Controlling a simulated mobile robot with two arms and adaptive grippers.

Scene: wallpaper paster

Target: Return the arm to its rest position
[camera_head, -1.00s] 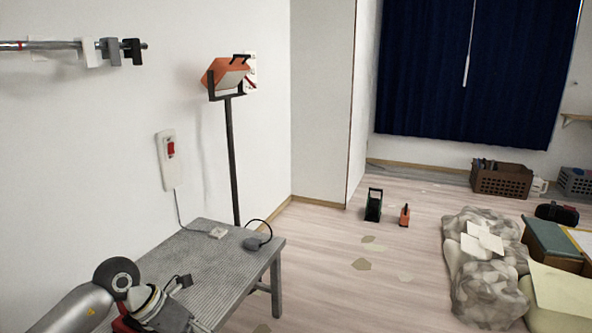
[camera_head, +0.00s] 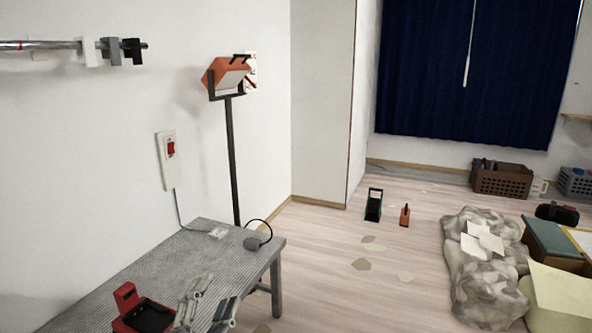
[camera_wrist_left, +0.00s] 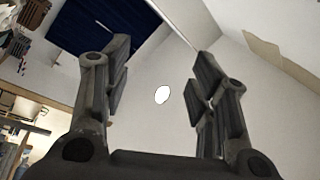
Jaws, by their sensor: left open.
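My left gripper (camera_head: 209,302) shows at the bottom of the head view, in front of the near part of the grey table (camera_head: 215,262). Its grey fingers point upward and stand apart. In the left wrist view the two fingers of the left gripper (camera_wrist_left: 160,78) are wide apart with nothing between them. Behind them are white walls, part of the ceiling and the blue curtain, seen tilted. My right arm and gripper are not in view.
A red and black item (camera_head: 143,312) is on the table left of the gripper. A work lamp (camera_head: 228,78) on a pole stands behind the table. A wall switch box (camera_head: 168,160) hangs left of it.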

